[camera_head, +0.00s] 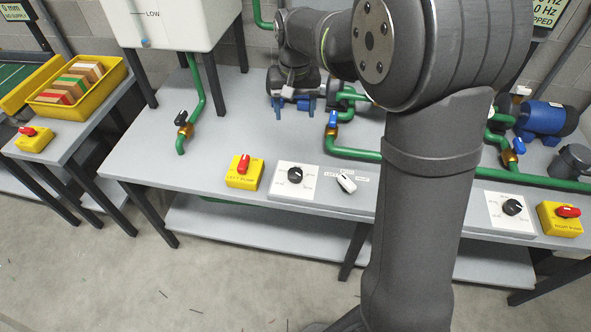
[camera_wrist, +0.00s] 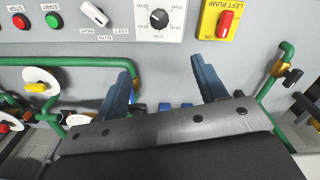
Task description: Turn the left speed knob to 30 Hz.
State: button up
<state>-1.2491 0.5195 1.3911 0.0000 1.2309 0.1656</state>
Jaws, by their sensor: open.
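The left speed knob (camera_head: 295,175) is a black round knob with a white pointer mark, on a white dial plate (camera_head: 315,186) near the table's front edge. In the wrist view the knob (camera_wrist: 159,19) is at the top middle, with Hz marks around it, too small to read surely. My gripper (camera_wrist: 161,66) is open and empty, its two blue fingers spread apart. In the head view my gripper (camera_head: 293,108) is over the table behind the knob, apart from it.
The yellow left pump box (camera_head: 240,183) with a red handle stands left of the plate. A white selector switch (camera_head: 346,183) is to its right. Green pipes (camera_head: 350,154) with a blue-handled valve (camera_head: 333,120) run behind. The bare grey tabletop lies between gripper and plate.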

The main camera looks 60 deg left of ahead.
aim_at(295, 172)
jog(key=f+m, duration=0.3)
jog(key=f, duration=0.5)
jog(key=f+m, duration=0.3)
jog(key=f, duration=0.4)
jog(key=f+m, duration=0.4)
jog(key=f, duration=0.4)
jog(key=shift+s+d+f, duration=0.15)
jog(key=shift+d+f, duration=0.1)
jog(key=shift+f, duration=0.1)
jog(key=shift+c, duration=0.5)
jog(key=c, duration=0.9)
